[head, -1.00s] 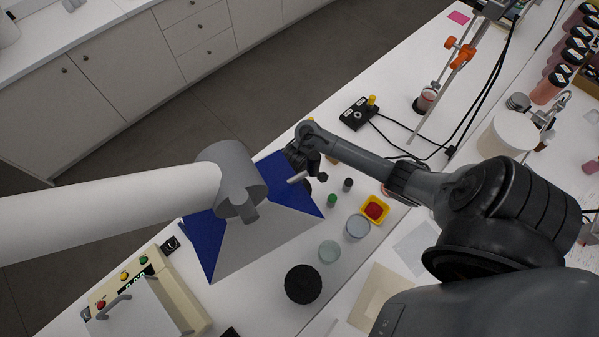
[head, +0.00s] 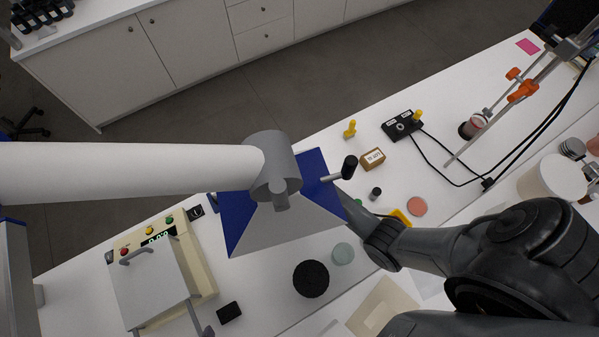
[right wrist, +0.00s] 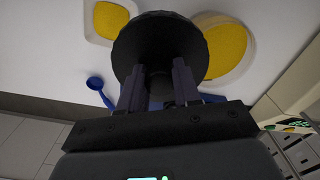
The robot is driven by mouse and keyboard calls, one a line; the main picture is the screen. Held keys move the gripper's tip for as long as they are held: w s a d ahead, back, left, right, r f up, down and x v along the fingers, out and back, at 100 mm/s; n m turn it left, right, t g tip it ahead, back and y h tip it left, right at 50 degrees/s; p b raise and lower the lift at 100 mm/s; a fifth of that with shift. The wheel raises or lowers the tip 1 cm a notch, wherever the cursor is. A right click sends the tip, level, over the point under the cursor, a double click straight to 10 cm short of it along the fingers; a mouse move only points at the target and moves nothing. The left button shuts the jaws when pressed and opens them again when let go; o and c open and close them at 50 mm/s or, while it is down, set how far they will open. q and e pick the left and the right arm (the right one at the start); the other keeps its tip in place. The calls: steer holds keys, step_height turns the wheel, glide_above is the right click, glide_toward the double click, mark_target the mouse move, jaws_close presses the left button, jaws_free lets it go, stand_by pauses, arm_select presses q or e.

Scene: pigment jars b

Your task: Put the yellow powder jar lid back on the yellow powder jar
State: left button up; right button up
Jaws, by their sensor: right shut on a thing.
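In the right wrist view my right gripper (right wrist: 158,82) is shut on a round black lid (right wrist: 150,38) with a ridged edge. The yellow powder jar (right wrist: 232,45) is open and shows yellow powder, just right of the lid. The lid overlaps the jar's left edge in this view; I cannot tell the height gap between them. In the head view the pale grey and blue extraction hood (head: 285,232) hides my right gripper, the held lid and the jar. My left gripper is not in view.
A white tray of yellow powder (right wrist: 106,20) and a blue scoop (right wrist: 97,84) lie left of the lid. The hood's black-knobbed handle (head: 349,167) sticks out near my right forearm. Another black disc (head: 311,279) lies in front of the hood.

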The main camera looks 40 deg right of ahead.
steer(key=w+a+r, duration=0.1)
steer(key=a+r, duration=0.3)
steer(key=a, duration=0.5)
steer(key=shift+m, duration=0.4)
steer(key=shift+w+a+f, duration=0.1)
steer(key=shift+f, duration=1.25)
steer(key=shift+w+f, duration=0.1)
steer(key=shift+f, duration=1.25)
steer(key=shift+f, duration=0.65)
steer(key=o, duration=1.1)
